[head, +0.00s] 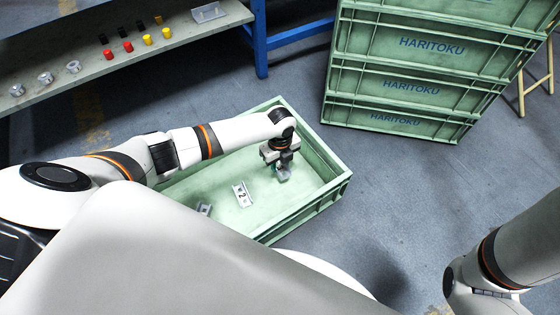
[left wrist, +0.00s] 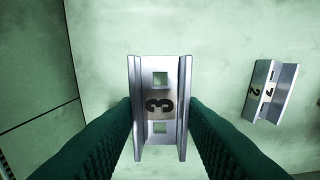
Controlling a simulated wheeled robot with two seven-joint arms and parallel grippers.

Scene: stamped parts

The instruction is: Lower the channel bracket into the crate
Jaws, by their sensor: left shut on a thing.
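My left gripper (head: 283,172) is inside the open green crate (head: 325,190), near its right part. A further grey part (head: 204,209) in the crate is partly hidden by my body. My right gripper is out of view.
Stacked green crates (head: 405,85) stand behind on the right. A shelf (head: 130,60) at the back left holds red, yellow, black and silver parts and a clear tray (head: 208,12). The floor right of the crate is free.

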